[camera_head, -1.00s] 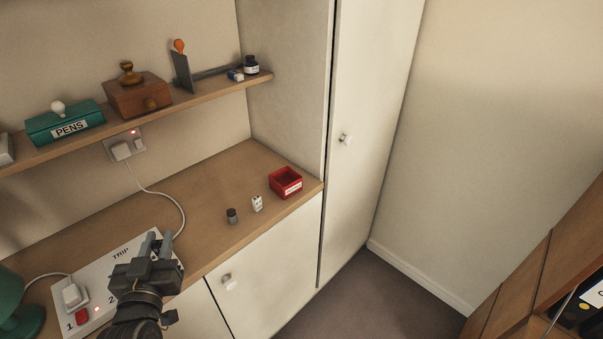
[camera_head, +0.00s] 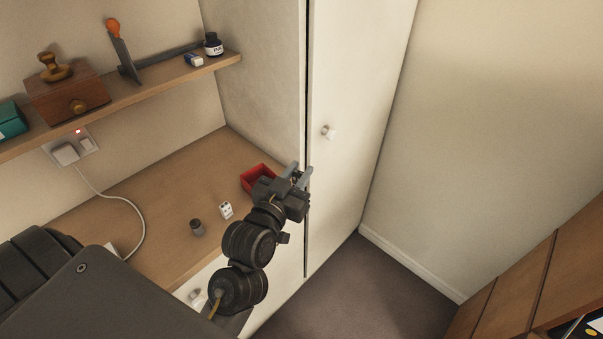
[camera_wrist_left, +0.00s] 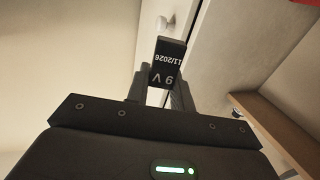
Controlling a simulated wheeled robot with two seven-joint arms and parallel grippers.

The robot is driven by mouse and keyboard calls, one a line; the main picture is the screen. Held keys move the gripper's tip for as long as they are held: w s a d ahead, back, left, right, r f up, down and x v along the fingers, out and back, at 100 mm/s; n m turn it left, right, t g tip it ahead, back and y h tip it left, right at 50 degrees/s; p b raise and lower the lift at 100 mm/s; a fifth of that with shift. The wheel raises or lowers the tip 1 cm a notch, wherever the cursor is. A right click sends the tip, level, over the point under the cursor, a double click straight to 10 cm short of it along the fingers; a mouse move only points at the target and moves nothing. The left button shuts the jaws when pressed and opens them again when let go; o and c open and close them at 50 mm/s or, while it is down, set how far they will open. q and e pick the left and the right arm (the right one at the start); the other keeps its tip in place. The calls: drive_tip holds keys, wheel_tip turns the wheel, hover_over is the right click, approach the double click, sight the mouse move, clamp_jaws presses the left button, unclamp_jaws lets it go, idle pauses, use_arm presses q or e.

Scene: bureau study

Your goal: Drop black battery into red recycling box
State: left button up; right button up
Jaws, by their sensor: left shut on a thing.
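My left gripper (camera_head: 298,177) is shut on the black battery. In the left wrist view the black battery (camera_wrist_left: 168,62) shows "9 V" and "11/2026" in white print between the two fingers. I cannot make the battery out clearly in the head view. The red recycling box (camera_head: 254,174) stands on the wooden desk near its right end, open at the top. My left gripper and wrist cover its right part in the picture, with the fingertips to the right of the box. My right gripper is not in view.
A small white block (camera_head: 226,210) and a dark grey cylinder (camera_head: 197,227) stand on the desk left of my arm. A tall white cupboard (camera_head: 345,190) rises just beyond my gripper. The shelf (camera_head: 150,90) above holds several items.

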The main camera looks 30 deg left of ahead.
use_arm(q)
drive_tip(key=shift+w+d, duration=0.1)
drive_tip(key=shift+w, duration=0.05)
drive_tip(key=w+a+r+n+g+y+p, duration=0.1)
drive_tip(key=w+a+n+y+p, duration=0.2)
drive_tip(key=a, duration=0.5)
drive_tip(key=w+a+r+n+g+y+p, duration=0.1)
drive_tip(key=a+n+g+y+p, duration=0.15)
drive_tip(key=a+y+p, duration=0.5)
wheel_tip(320, 180, down, 6)
drive_tip(key=a+h+b, duration=0.1)
drive_tip(key=b, duration=0.8)
drive_tip(key=shift+s+t+h, duration=0.15)
drive_tip(key=shift+t+h, duration=0.2)
drive_tip(key=shift+t, duration=0.1)
drive_tip(key=shift+n, duration=0.25)
drive_tip(key=o, duration=1)
drive_tip(key=shift+o, duration=0.2)
drive_tip(key=shift+s, duration=0.1)
